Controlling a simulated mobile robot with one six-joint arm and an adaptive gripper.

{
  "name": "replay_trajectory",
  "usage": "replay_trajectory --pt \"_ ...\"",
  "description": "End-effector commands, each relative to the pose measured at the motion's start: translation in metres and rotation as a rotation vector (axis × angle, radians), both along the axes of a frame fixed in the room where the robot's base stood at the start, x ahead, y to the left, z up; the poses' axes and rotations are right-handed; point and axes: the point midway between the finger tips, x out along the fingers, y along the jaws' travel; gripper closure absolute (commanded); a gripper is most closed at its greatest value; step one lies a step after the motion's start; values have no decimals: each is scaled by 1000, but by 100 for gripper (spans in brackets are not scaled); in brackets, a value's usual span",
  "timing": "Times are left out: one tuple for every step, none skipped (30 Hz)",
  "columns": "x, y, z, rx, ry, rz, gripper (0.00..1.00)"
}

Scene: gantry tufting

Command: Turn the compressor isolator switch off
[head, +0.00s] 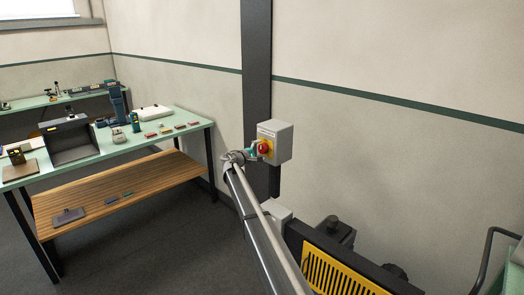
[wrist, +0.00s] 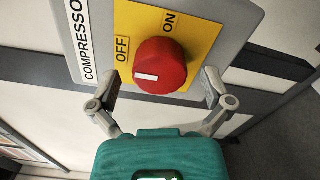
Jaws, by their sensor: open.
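The compressor isolator switch is a grey box (head: 282,143) on the dark wall post, with a yellow plate (wrist: 190,37) and a red rotary knob (wrist: 162,60). The knob also shows in the head view (head: 264,147). The plate reads OFF to the upper left of the knob and ON above it. The knob's white mark points left in the wrist view, toward the OFF side rather than ON. My gripper (wrist: 161,88) is open, with one fingertip on each side of the knob and visible gaps. In the head view my gripper (head: 251,154) is just left of the knob.
A green-topped workbench (head: 176,117) with tools and a wooden lower shelf (head: 120,190) stands at the left. A machine with a yellow slotted guard (head: 335,275) is below the switch at the right. Bare wall surrounds the post.

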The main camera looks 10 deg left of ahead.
Motion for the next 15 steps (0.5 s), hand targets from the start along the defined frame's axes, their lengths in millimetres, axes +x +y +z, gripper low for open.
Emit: replay_trajectory --pt "-6 4 0 0 0 2 0" --pt "-8 6 0 0 0 2 0" --pt "-13 9 0 0 0 2 0" --pt "-16 11 0 0 0 2 0" --pt "-19 14 0 0 0 1 0" --pt "-24 17 0 0 0 1 0" --pt "-28 21 0 0 0 1 0" --pt "-32 24 0 0 0 2 0" --pt "-37 28 0 0 0 2 0" --pt "-41 31 0 0 0 2 0" --pt "-45 34 0 0 0 2 0" --pt "-50 38 0 0 0 1 0" --pt "-53 41 0 -1 1 1 0" --pt "-57 44 0 0 1 2 0" --pt "-62 48 0 0 1 2 0"
